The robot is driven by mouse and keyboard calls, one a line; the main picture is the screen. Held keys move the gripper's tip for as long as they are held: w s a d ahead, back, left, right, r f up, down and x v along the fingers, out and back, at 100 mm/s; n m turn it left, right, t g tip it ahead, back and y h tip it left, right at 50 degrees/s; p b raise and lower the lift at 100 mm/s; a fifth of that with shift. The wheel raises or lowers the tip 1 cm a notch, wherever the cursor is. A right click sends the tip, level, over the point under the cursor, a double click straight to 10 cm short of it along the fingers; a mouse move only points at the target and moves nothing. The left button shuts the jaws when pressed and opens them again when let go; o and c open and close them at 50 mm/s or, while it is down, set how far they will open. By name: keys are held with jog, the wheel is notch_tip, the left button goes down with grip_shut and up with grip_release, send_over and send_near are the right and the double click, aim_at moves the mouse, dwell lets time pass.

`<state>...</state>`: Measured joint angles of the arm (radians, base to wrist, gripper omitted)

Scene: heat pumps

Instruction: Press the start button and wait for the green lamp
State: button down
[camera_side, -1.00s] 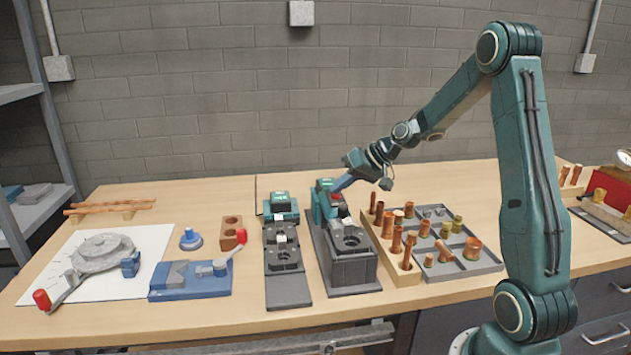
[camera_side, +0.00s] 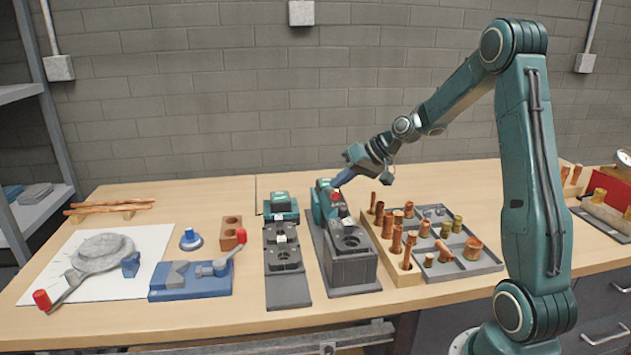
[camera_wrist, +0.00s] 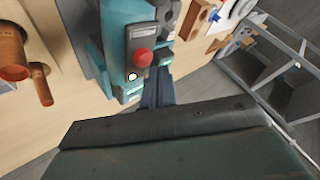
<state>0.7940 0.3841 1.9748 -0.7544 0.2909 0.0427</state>
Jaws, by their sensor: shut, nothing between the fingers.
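The teal press machine (camera_side: 322,205) with a dark fixture block stands mid-bench in the side view. In the wrist view its control panel (camera_wrist: 139,40) carries a red mushroom button (camera_wrist: 142,57) and a small pale, bright round spot (camera_wrist: 131,76), which does not look green. A dark green part (camera_wrist: 165,57) lies just beyond my fingertips; I cannot tell whether it is the start button. My gripper (camera_wrist: 159,72) is shut and empty, and it also shows just above the machine's top in the side view (camera_side: 338,183). I cannot tell whether the fingertips touch anything.
A second teal machine (camera_side: 280,207) stands close on the left. A tray of copper fittings (camera_side: 487,264) lies close on the right. A blue bending fixture (camera_side: 190,280) and a white sheet (camera_side: 145,240) lie farther left. The bench behind the machines is mostly clear.

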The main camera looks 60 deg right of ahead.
aim_at(340, 195)
jog(key=shift+r, duration=0.1)
dwell(0.3)
jog(key=shift+r, duration=2.5)
jog(key=shift+a, duration=0.1)
